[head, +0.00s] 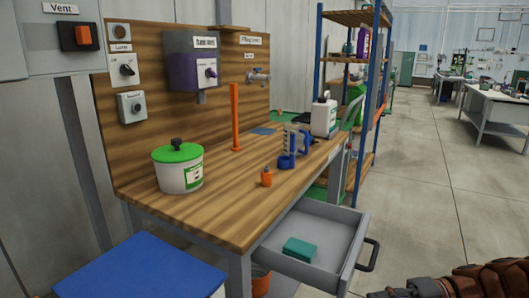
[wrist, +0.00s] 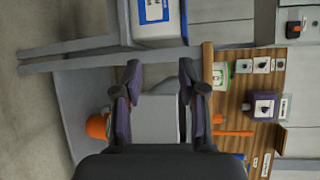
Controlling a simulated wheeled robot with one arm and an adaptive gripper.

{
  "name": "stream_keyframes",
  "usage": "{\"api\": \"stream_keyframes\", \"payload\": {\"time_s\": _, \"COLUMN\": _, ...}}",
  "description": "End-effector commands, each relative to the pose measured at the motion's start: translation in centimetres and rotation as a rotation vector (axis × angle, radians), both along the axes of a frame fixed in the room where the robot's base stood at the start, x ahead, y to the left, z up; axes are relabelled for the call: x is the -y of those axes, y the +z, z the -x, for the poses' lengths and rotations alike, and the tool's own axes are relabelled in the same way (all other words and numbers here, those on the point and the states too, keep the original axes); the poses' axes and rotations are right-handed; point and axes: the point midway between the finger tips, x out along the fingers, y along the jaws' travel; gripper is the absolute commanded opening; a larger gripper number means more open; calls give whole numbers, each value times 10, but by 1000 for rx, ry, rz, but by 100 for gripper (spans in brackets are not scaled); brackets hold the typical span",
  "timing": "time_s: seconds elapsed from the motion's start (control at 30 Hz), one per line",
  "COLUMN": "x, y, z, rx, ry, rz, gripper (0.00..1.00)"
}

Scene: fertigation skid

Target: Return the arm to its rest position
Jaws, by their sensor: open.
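My gripper (wrist: 159,78) shows in the wrist view with its two dark fingers spread apart. Nothing is held between them. Behind the gap is the grey drawer (wrist: 157,118) of the workbench, seen from some distance. The wrist picture is turned sideways, with the bench top running up and down at the right.
A blue-topped bin (head: 140,268) stands in front. A shelf rack (head: 360,75) stands behind. The floor at right (head: 430,170) is clear.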

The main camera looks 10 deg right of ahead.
Motion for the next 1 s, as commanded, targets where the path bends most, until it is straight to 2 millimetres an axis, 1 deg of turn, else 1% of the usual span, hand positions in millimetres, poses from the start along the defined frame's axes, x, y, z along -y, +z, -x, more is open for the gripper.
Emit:
{"api": "stream_keyframes", "payload": {"time_s": 0.03, "x": -19, "y": 4, "z": 3, "rx": -18, "ry": 54, "rz": 46, "gripper": 41}}
{"api": "stream_keyframes", "payload": {"time_s": 0.13, "x": -49, "y": 6, "z": 11, "rx": -61, "ry": 139, "rz": 138, "gripper": 41}}
{"api": "stream_keyframes", "payload": {"time_s": 0.2, "x": -69, "y": 8, "z": 20, "rx": -89, "ry": 198, "rz": 205, "gripper": 41}}
{"api": "stream_keyframes", "payload": {"time_s": 0.27, "x": -83, "y": 7, "z": 28, "rx": -110, "ry": 238, "rz": 265, "gripper": 41}}
{"api": "stream_keyframes", "payload": {"time_s": 0.4, "x": -111, "y": 4, "z": 50, "rx": -155, "ry": 326, "rz": 414, "gripper": 41}}
{"api": "stream_keyframes", "payload": {"time_s": 0.5, "x": -125, "y": 1, "z": 66, "rx": -178, "ry": 372, "rz": 528, "gripper": 41}}
{"api": "stream_keyframes", "payload": {"time_s": 0.6, "x": -136, "y": -3, "z": 83, "rx": -195, "ry": 410, "rz": 643, "gripper": 41}}
{"api": "stream_keyframes", "payload": {"time_s": 0.7, "x": -142, "y": -7, "z": 100, "rx": -206, "ry": 434, "rz": 757, "gripper": 41}}
{"api": "stream_keyframes", "payload": {"time_s": 0.87, "x": -142, "y": -15, "z": 126, "rx": -211, "ry": 450, "rz": 943, "gripper": 41}}
{"api": "stream_keyframes", "payload": {"time_s": 1.0, "x": -136, "y": -19, "z": 143, "rx": -198, "ry": 433, "rz": 1098, "gripper": 41}}
